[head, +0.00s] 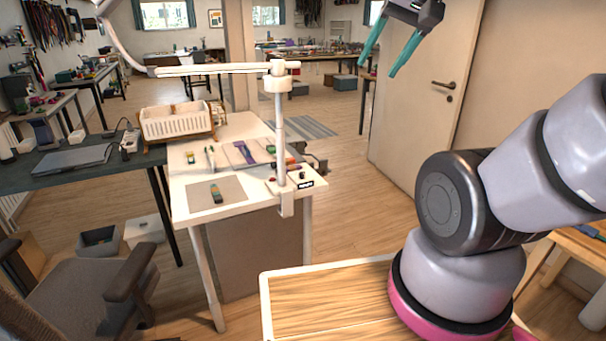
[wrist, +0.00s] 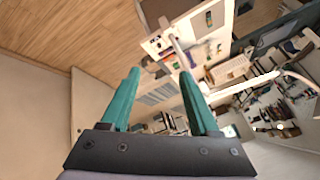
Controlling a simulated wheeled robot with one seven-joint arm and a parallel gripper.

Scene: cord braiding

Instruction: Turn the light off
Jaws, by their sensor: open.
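A white desk lamp is clamped to the near right corner of a white table. Its long horizontal head (head: 215,70) looks bright, as if lit. Its upright post (head: 281,140) runs down to a clamp, with a small dark label or panel (head: 306,184) beside it; I cannot tell whether this is a switch. In the wrist view the lamp head (wrist: 248,84) is a bright white bar right of the fingers. My gripper (head: 378,68) is open and empty, with teal fingers, raised high to the right of the lamp and apart from it. It also shows in the wrist view (wrist: 160,72).
The white table (head: 240,193) holds a grey mat, small tools and a white basket (head: 177,121). A dark desk with a laptop (head: 72,159) stands left, and an office chair (head: 90,290) is in front. A door (head: 425,110) is at right. Floor is free between table and door.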

